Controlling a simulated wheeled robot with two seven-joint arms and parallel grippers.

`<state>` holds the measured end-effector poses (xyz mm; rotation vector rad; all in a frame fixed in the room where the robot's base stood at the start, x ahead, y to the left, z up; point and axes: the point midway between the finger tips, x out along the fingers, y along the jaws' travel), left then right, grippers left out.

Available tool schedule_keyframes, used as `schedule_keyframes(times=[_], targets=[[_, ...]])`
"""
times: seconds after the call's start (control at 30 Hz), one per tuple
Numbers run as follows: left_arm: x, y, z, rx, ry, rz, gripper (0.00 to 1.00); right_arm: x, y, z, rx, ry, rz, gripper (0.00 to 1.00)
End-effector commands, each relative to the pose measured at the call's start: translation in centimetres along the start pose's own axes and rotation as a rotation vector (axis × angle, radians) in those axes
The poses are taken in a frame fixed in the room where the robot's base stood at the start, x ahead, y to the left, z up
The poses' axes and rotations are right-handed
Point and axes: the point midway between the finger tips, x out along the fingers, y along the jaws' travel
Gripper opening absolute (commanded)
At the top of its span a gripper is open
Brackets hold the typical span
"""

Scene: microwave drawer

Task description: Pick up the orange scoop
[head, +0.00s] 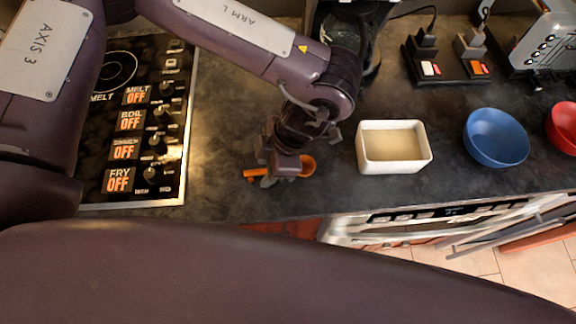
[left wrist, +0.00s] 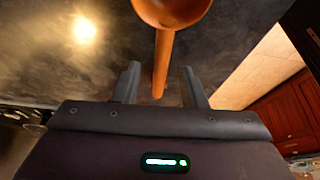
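The orange scoop (head: 308,165) lies on the dark counter, its round bowl to the right and its handle end showing at the left of my gripper in the head view. My left gripper (head: 276,179) is right over the scoop and hides the middle of it. In the left wrist view, the scoop (left wrist: 163,58) has its bowl at the top edge and its handle runs down between the two fingers of my left gripper (left wrist: 160,84). The fingers are apart, with gaps on both sides of the handle. My right gripper is not in view.
A white rectangular container (head: 364,150) stands to the right of the scoop, then a blue bowl (head: 497,138) and a red bowl (head: 566,126). A cooktop (head: 188,140) is at the left. The counter's front edge lies just below the scoop, above an oven (head: 430,222).

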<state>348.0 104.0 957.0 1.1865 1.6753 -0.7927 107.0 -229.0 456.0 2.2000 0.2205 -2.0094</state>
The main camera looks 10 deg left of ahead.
Motion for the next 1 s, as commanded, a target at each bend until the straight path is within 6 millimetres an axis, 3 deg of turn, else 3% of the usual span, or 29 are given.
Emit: schedule_keyframes(times=[0.3,0.6,1.0], targets=[[0.06,0.00,0.03,0.000,0.000,0.000,0.37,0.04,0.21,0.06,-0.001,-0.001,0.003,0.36],[0.05,0.00,0.03,0.000,0.000,0.000,0.00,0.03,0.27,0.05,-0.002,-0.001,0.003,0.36],[-0.45,0.03,-0.17,0.000,0.000,0.001,0.00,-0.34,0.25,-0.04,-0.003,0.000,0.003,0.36]])
